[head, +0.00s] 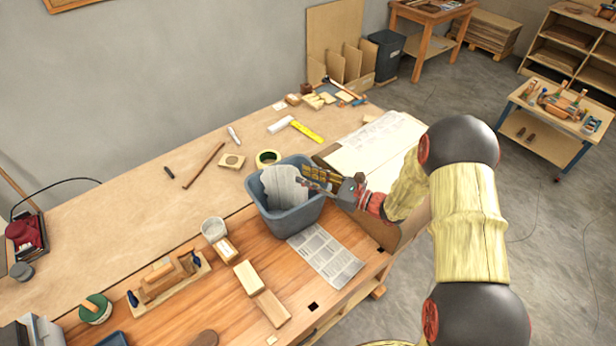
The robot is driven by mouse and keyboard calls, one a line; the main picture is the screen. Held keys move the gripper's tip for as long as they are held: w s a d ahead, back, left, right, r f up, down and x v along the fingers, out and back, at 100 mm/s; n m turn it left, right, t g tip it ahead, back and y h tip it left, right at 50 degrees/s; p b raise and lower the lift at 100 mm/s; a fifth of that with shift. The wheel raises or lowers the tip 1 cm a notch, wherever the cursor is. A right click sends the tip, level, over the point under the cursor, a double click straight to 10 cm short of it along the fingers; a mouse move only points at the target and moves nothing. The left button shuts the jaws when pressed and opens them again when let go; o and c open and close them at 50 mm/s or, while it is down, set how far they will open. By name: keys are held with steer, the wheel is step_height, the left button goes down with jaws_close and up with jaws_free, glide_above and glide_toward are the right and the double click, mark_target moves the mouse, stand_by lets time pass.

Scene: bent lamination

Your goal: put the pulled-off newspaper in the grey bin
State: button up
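The grey bin (290,222) stands on the workbench near its middle. A crumpled, pale grey printed newspaper piece (283,188) is at the bin's mouth, mostly within its rim. My gripper (303,178) reaches in from the right, over the bin's right rim, with its fingertips at the right edge of this piece. I cannot tell if the fingers are closed on the paper or only beside it. Another flat newspaper sheet (326,256) lies on the bench just in front of the bin.
A small pale pot (214,230) and wood blocks (249,277) lie left and in front of the bin. A tape roll (268,158) is behind it. A paper drawing (375,143) lies behind right. A dark bin (385,56) stands on the floor by the wall.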

steer(key=v, duration=1.2)
steer(key=shift+f, duration=0.1)
stand_by(0.4)
steer(key=s+a+f+n+g+h, duration=0.1)
steer(key=s+a+f+n+g, duration=0.1)
steer(key=s+f+n+g, duration=0.3)
steer(key=s+a+n+g+h, duration=0.1)
steer(key=s+a+n+g, duration=0.15)
steer(key=s, duration=0.55)
steer(key=s+d+n+g+h+b, duration=0.4)
steer(key=s+n+h, duration=0.2)
steer(key=s+n, duration=0.3)
steer(key=s+d+r+n+t+h+b, duration=0.1)
steer(key=s+r+n+t+h+b, duration=0.1)
steer(key=r+n+t+h+b, duration=0.1)
steer(key=s+d+r+n+t+h+b, duration=0.2)
steer(key=s+r+n+t+h+b, duration=0.1)
steer(key=r+b, duration=0.4)
steer(key=shift+s+d+r+n+t+h, duration=0.15)
steer(key=shift+d+r+n+t+h, duration=0.4)
steer(key=shift+n, duration=0.5)
